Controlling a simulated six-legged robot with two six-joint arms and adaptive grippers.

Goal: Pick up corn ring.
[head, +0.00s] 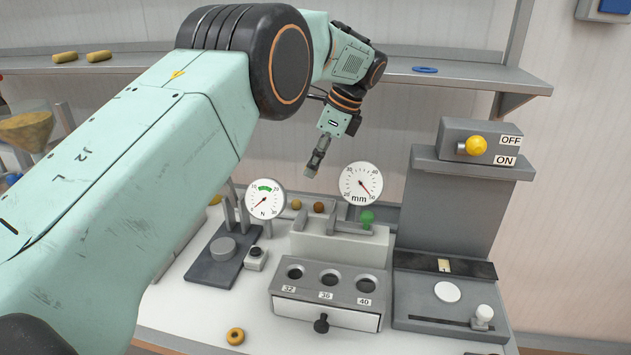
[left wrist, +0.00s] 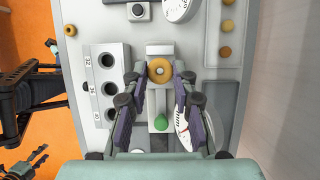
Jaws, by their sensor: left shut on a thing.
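My left gripper (head: 318,158) is raised above the back of the workbench, pointing down. It is shut on a corn-yellow ring (head: 310,171), small at its tips in the head view. In the left wrist view the ring (left wrist: 159,69) shows its centre hole between the two fingers of my left gripper (left wrist: 159,80). A similar yellow ring (head: 235,336) lies flat near the bench's front edge; it also shows at the upper left of the left wrist view (left wrist: 70,30). What seems to be my right gripper (left wrist: 35,158) is small at the lower left there; its opening is unclear.
Below stand a force dial (head: 264,199), an mm dial (head: 361,184) and a grey block (head: 326,296) with holes marked 32, 36, 40. A grey machine (head: 446,283) with an ON/OFF switch box (head: 481,143) stands right. A blue ring (head: 425,69) lies on the shelf.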

